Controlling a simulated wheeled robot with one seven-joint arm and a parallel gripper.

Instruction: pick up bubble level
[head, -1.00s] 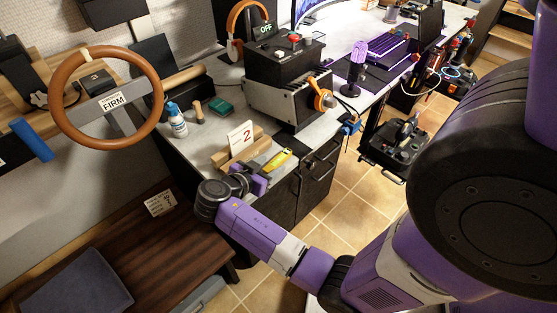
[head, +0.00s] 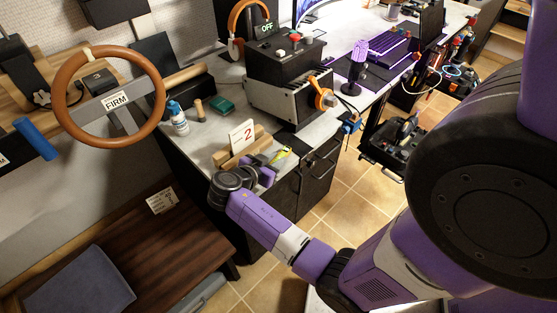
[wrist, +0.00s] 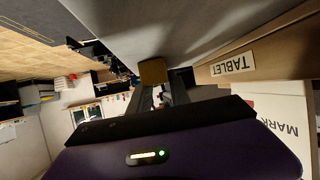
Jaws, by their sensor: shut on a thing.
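The bubble level shows as a small yellow-green piece (head: 283,153) at the front edge of the white desk in the head view. My purple and black gripper (head: 271,163) is over the desk edge and hides most of the level. In the wrist view my gripper (wrist: 151,93) has its dark fingers close together. A yellow-brown block end (wrist: 152,71) shows at the fingertips and looks like part of the level. My gripper is shut on the level. I cannot tell whether the level is clear of the desk.
A wooden stand (head: 232,157) with a white card marked 2 (head: 242,136) is close behind my gripper. Drawers (head: 318,175) are under the desk edge.

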